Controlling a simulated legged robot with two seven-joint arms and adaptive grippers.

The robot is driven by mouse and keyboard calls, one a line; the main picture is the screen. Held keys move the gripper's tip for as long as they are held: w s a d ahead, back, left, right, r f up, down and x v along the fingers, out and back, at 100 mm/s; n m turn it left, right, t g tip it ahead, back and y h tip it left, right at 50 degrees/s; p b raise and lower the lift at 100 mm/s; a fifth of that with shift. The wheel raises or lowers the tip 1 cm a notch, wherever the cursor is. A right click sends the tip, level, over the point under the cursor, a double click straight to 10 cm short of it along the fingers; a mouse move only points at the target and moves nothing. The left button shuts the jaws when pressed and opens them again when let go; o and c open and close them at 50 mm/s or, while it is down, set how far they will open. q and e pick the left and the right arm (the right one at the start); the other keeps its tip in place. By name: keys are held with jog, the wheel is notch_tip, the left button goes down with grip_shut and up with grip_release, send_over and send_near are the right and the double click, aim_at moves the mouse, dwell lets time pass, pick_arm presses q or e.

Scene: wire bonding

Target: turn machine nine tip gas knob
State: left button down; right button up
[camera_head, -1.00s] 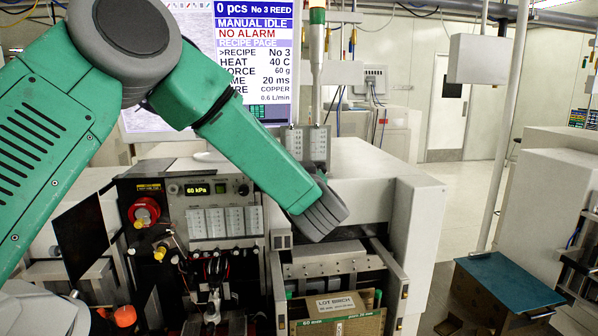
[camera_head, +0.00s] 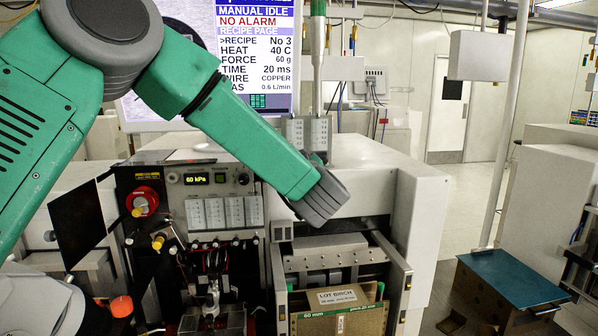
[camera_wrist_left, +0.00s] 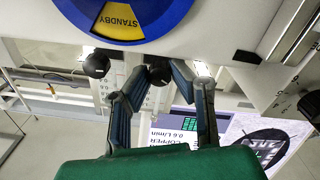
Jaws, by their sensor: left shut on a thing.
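In the left wrist view, the two dark fingers of my left gripper (camera_wrist_left: 160,90) close from both sides on a round black knob (camera_wrist_left: 158,70) under a pale machine panel (camera_wrist_left: 210,40). Part of the knob is hidden by the fingers, and no label on it is readable. In the head view, my green left arm crosses in front of the screen (camera_head: 250,50), but its fingertips do not show. The screen reads MANUAL IDLE, NO ALARM, and its bottom line, partly covered, shows 0.6 L/min. My right gripper does not show.
A second black knob (camera_wrist_left: 95,63) sits left of the held one, and a blue disc (camera_wrist_left: 105,15) with a yellow STANDBY sector lies above. In the head view, a panel display (camera_head: 197,178) reads 60 kPa. A cardboard box (camera_head: 340,321) sits in the machine's lower bay.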

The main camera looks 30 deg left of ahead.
pick_arm(q)
jog(key=c, duration=1.4)
grip_release()
jog(key=v, duration=1.2)
jog(key=shift+w+d, duration=0.1)
jog(key=shift+d, duration=0.05)
